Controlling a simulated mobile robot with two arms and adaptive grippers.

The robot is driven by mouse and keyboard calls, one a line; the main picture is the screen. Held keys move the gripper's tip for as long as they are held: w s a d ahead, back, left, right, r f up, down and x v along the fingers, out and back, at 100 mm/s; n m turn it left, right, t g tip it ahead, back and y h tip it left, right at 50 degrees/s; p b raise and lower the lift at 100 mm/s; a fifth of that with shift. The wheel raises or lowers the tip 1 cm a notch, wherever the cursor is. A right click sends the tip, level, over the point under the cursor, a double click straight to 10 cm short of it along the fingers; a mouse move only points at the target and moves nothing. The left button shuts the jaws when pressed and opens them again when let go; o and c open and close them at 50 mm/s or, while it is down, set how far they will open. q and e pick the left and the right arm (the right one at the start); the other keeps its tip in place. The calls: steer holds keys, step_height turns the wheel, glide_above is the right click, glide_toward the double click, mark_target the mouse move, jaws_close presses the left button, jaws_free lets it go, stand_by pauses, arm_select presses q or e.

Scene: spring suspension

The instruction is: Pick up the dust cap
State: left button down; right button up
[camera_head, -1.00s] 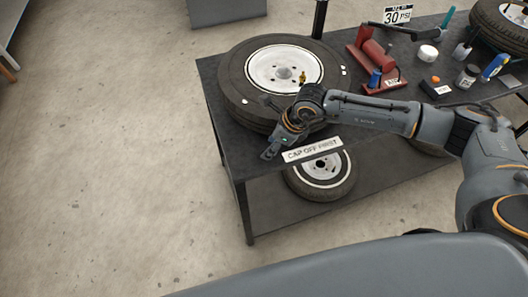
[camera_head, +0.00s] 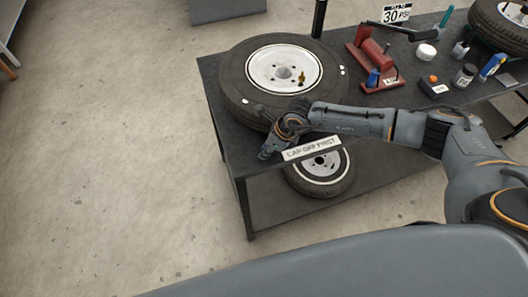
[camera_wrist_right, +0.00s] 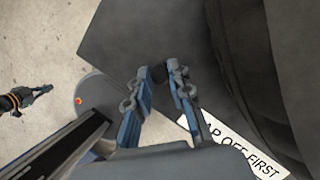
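My right gripper (camera_head: 266,154) is at the front left of the workbench, left of the "CAP OFF FIRST" label. In the right wrist view its two fingers (camera_wrist_right: 164,82) are apart with a gap between them. A small dark grey piece (camera_wrist_right: 177,68), possibly the dust cap, shows at the fingertips over the bench top; I cannot tell whether it touches them. In the head view the arm and gripper hide that spot. My left gripper seems to show at the left of the right wrist view (camera_wrist_right: 36,93), small and far off; its fingers are unclear.
A large tyre with a white rim (camera_head: 240,96) lies flat just behind the gripper, with a brass part (camera_head: 302,77) on it. The label (camera_head: 312,148) is on the bench's front edge. A red tool (camera_head: 372,62) and small items stand right. Another wheel (camera_head: 321,179) is below.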

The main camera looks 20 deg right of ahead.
stand_by(0.3)
steer(key=shift+r+b, duration=0.55)
steer(key=s+a+r+b, duration=0.4)
steer(key=s+r+b, duration=0.2)
steer(key=s+r, duration=0.7)
steer(key=shift+s+r, duration=0.25)
steer(key=shift+r, duration=0.75)
steer(key=shift+d, duration=0.1)
